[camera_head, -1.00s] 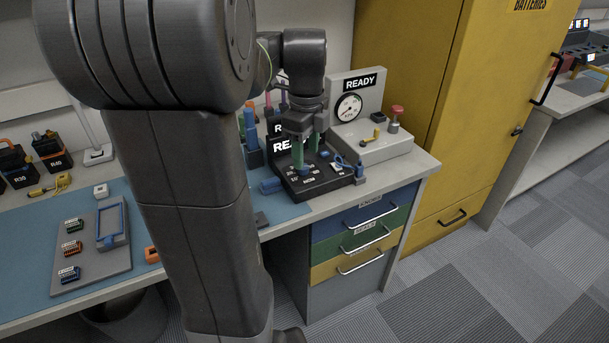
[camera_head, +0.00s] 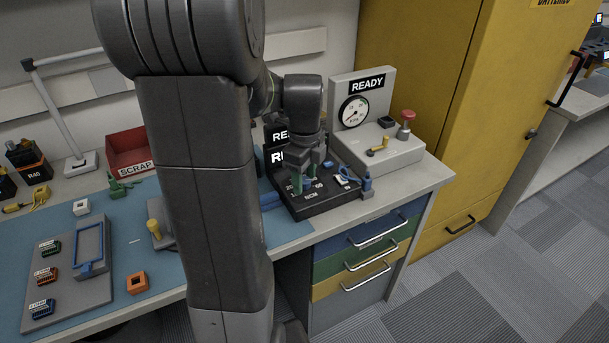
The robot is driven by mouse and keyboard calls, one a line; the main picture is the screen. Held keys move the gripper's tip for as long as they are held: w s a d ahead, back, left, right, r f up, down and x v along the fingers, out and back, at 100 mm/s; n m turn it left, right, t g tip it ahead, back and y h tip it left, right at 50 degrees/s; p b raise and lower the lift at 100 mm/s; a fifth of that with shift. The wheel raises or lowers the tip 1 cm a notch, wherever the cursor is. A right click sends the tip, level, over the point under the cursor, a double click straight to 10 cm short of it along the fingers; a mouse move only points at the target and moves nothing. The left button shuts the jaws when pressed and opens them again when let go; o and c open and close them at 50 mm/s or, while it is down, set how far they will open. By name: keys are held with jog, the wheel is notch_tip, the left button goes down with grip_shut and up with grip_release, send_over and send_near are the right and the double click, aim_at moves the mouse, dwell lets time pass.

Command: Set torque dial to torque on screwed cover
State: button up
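The torque dial is on a black box (camera_head: 318,205) marked NCM, with printed numbers around the dial position. My gripper (camera_head: 305,180) points down over this box, and its green fingertips stand a little apart at the dial. The dial itself is mostly hidden by the fingers, so I cannot tell whether they press on it. A small READY-type sign, partly covered by my arm, stands behind the box. I cannot make out the screwed cover or its torque marking.
A grey test station (camera_head: 378,153) with a gauge, READY sign and red button (camera_head: 407,118) stands right behind the box. A blue tool (camera_head: 367,184) stands at the box's right. A red SCRAP bin (camera_head: 130,155) and a grey parts plate (camera_head: 68,292) are left. My arm hides the bench middle.

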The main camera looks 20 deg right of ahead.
jog(key=c, duration=0.8)
